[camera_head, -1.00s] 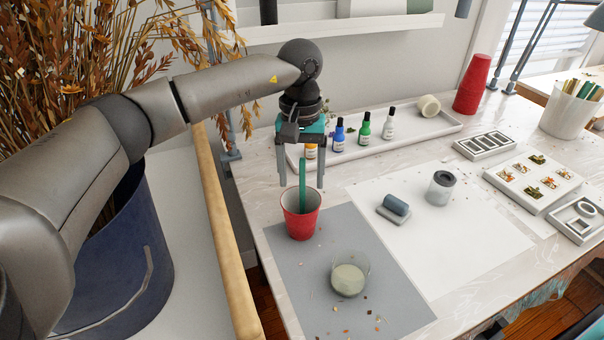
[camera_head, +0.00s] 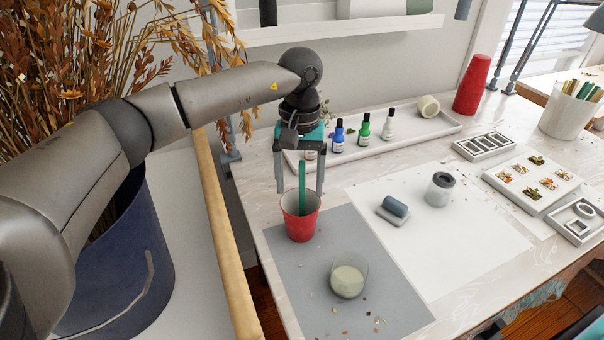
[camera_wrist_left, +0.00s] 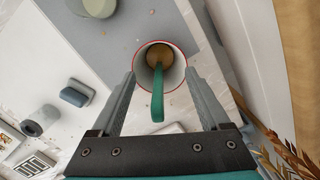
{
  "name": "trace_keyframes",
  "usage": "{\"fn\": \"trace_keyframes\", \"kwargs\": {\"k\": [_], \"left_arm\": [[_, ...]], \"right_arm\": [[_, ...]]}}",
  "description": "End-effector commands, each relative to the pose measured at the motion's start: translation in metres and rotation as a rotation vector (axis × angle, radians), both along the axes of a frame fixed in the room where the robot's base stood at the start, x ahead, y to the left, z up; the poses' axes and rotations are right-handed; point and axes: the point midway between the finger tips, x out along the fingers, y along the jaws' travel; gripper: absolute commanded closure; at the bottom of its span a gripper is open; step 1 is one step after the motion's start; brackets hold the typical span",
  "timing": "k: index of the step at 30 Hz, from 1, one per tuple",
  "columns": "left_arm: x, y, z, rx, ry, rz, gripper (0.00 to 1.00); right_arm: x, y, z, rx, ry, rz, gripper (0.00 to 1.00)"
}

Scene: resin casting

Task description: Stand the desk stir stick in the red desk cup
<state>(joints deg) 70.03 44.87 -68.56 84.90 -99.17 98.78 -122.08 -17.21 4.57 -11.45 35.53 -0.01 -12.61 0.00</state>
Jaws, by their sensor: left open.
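The red desk cup (camera_head: 300,222) stands upright on the grey mat near its left back corner. The green stir stick (camera_head: 302,188) stands in the cup, its upper part rising above the rim. In the left wrist view the stick (camera_wrist_left: 157,95) leans against the near side of the red-rimmed cup (camera_wrist_left: 183,66), its lower end inside. My left gripper (camera_head: 299,192) is above the cup, pointing down, fingers spread wide on both sides of the stick. In the left wrist view its fingers (camera_wrist_left: 163,85) touch nothing visible. My right gripper is not in view.
A clear cup of pale resin (camera_head: 348,280) stands on the grey mat (camera_head: 290,270). A tray (camera_head: 440,131) with several dropper bottles lies behind the gripper. A white sheet (camera_head: 460,240) holds a blue-grey block and a jar. A wooden rail (camera_head: 222,235) runs at left.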

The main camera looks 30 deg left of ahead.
Motion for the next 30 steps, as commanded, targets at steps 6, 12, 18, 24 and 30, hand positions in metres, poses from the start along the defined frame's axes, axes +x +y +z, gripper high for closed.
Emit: {"fn": "trace_keyframes", "kwargs": {"k": [6, 12, 18, 24, 30], "left_arm": [[-0.013, -0.011, -0.006, -0.004, 0.052, -0.024, 0.21], [-0.012, -0.01, 0.013, -0.005, 0.048, -0.021, 0.21], [-0.012, -0.009, 0.032, -0.005, 0.046, -0.019, 0.21], [-0.011, -0.009, 0.049, -0.005, 0.044, -0.018, 0.21], [-0.011, -0.009, 0.066, -0.005, 0.043, -0.017, 0.21]], "right_arm": [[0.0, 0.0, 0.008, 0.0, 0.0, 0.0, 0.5], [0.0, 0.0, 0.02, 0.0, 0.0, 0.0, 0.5], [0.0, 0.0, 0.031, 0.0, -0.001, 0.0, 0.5], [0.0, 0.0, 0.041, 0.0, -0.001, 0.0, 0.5], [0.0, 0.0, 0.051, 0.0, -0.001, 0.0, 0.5]]}}
